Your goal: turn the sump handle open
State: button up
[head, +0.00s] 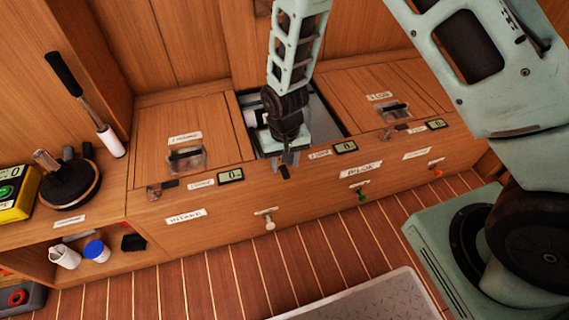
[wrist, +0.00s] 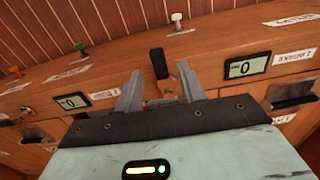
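My gripper (head: 288,155) is over the front edge of the open middle compartment in the head view. In the wrist view my gripper (wrist: 160,88) has its two grey fingers spread apart. A short black-ended handle (wrist: 160,63) stands between and just beyond the fingertips, with a gap on each side. Its dark end (head: 285,172) also shows just below my gripper in the head view. The rest of the handle is hidden there. The label beside it is too blurred to read, so I cannot confirm that it is the sump handle.
White (head: 269,222), green (head: 361,195) and orange (head: 437,173) pulls stick out of the front panel. A black hand pump (head: 70,182) stands at left. The striped floor in front is partly clear.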

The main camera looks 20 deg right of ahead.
aim_at(285, 172)
notch_tip(285, 172, up, 15)
jog(key=p, duration=0.4)
